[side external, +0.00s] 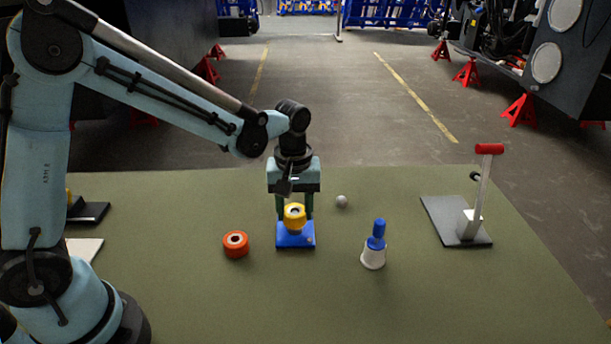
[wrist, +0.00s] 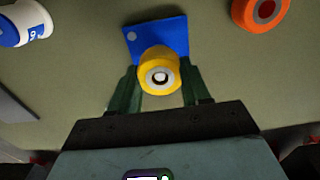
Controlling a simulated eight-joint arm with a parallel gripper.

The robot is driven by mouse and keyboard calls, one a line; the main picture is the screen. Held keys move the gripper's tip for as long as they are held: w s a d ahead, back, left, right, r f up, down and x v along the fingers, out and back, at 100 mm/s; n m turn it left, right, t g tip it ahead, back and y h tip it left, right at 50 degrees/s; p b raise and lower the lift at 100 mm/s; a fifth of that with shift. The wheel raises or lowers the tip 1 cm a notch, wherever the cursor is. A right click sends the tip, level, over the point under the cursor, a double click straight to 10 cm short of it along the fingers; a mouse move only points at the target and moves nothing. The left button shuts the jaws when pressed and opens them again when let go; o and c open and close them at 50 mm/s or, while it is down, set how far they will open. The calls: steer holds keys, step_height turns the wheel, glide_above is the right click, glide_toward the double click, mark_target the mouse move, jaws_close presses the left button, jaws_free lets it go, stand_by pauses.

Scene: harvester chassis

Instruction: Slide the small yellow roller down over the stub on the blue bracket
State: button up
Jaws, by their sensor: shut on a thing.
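My gripper (side external: 294,212) points down and is shut on the small yellow roller (side external: 294,224), with one finger on each side. In the wrist view the roller (wrist: 158,58) sits between the green fingers, its pale-rimmed bore facing the camera. The blue bracket (side external: 296,240) lies on the mat directly below the roller. In the wrist view its flat blue plate (wrist: 170,32) extends beyond the roller. A small pale spot shows inside the bore, perhaps the stub's top. The roller hides the rest of the stub, and I cannot tell how far down the roller is.
A larger orange roller (side external: 236,251) stands left of the bracket on the green mat (side external: 320,310). A white and blue bottle-like object (side external: 373,258) stands to the right. A small grey ball (side external: 341,201) lies behind. A grey stand with a red-topped lever (side external: 489,149) is farther right.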

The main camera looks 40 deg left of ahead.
steer(key=shift+f, duration=0.6)
steer(key=shift+f, duration=0.3)
steer(key=o, duration=1.1)
steer(key=shift+o, duration=0.2)
step_height(320, 180, up, 12)
